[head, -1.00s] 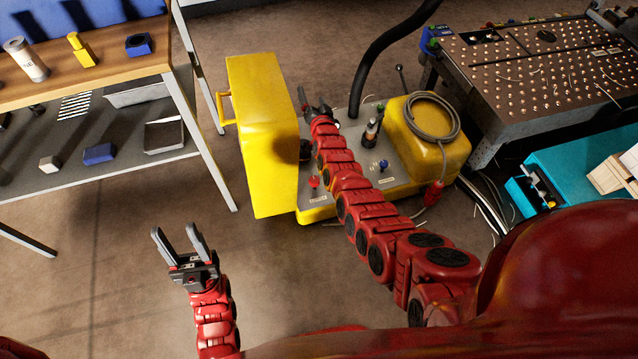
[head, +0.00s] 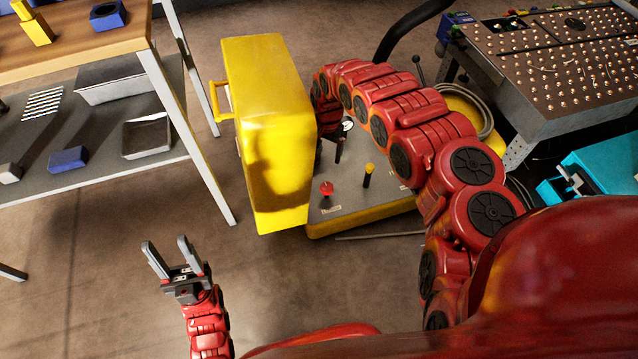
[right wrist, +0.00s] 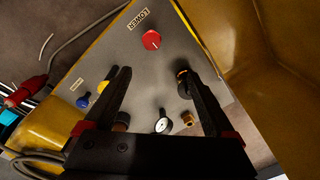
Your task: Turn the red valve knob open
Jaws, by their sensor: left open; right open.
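The red knob (head: 326,188) stands on the grey panel of the yellow machine, right of its tall yellow housing. In the right wrist view the round red knob (right wrist: 151,40) sits beside a label reading LOWER, beyond my fingertips and apart from them. My right gripper (right wrist: 155,72) is open and empty over the panel, with its fingers spread. In the head view my curved right arm mostly hides it. My left gripper (head: 166,243) is open and empty over the floor at the lower left.
The yellow housing (head: 265,125) rises close left of the panel. A yellow-topped lever (head: 369,170) stands right of the red knob. A gauge (right wrist: 162,125) and a dark knob (right wrist: 184,80) lie near my right fingers. A shelf table (head: 100,60) stands left; a perforated bench (head: 555,60) right.

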